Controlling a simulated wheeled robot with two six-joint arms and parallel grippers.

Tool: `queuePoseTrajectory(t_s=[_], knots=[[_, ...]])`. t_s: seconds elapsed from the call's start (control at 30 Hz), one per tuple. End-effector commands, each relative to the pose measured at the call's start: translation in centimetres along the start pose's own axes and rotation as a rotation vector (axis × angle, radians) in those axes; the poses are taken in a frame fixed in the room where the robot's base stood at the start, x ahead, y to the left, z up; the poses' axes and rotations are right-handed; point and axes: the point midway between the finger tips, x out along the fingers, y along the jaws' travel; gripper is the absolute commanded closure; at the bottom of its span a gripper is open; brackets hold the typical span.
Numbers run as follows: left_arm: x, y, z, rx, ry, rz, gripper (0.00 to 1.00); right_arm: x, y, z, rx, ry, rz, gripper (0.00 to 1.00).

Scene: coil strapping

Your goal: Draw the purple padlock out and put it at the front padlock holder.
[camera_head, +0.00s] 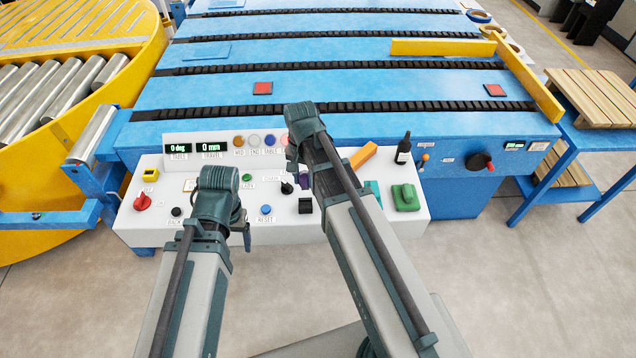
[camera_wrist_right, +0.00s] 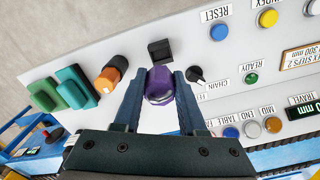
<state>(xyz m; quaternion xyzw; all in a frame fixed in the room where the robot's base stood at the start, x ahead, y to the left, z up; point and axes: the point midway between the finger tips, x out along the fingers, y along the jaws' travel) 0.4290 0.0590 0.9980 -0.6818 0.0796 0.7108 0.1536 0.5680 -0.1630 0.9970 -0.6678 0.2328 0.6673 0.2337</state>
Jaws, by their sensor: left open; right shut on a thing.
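The purple padlock (camera_wrist_right: 160,84) is between the fingers of my right gripper (camera_wrist_right: 160,75) in the right wrist view. The gripper is shut on it from both sides. In the head view a bit of the purple padlock (camera_head: 304,180) shows beside my right arm. A black block (camera_wrist_right: 160,50), which looks like the front padlock holder, stands just beyond the fingertips; it also shows in the head view (camera_head: 305,205). Whether the padlock is still seated in anything underneath is hidden. My left gripper (camera_head: 244,232) is low over the panel's left half, its fingers mostly hidden.
Beside the holder are a black chain knob (camera_wrist_right: 196,75), an orange-and-black switch (camera_wrist_right: 111,74) and green blocks (camera_wrist_right: 72,88). The white panel (camera_wrist_right: 125,40) also carries buttons and displays.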

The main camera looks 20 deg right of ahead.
Motion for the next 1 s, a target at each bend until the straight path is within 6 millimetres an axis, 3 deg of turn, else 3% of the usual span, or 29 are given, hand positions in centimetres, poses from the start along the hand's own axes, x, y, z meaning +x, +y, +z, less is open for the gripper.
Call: queuePoseTrajectory(t_s=[0.47, 1.0], knots=[[0.5, 0.0, 0.0, 0.0, 0.0, 0.0, 0.25, 0.5, 0.0, 0.0, 0.0, 0.0, 0.0, 1.0], [4.8, 0.5, -0.3, -0.001, 0.0, 0.0, 0.25, 4.9, 0.0, 0.0, 0.0, 0.0, 0.0, 1.0]])
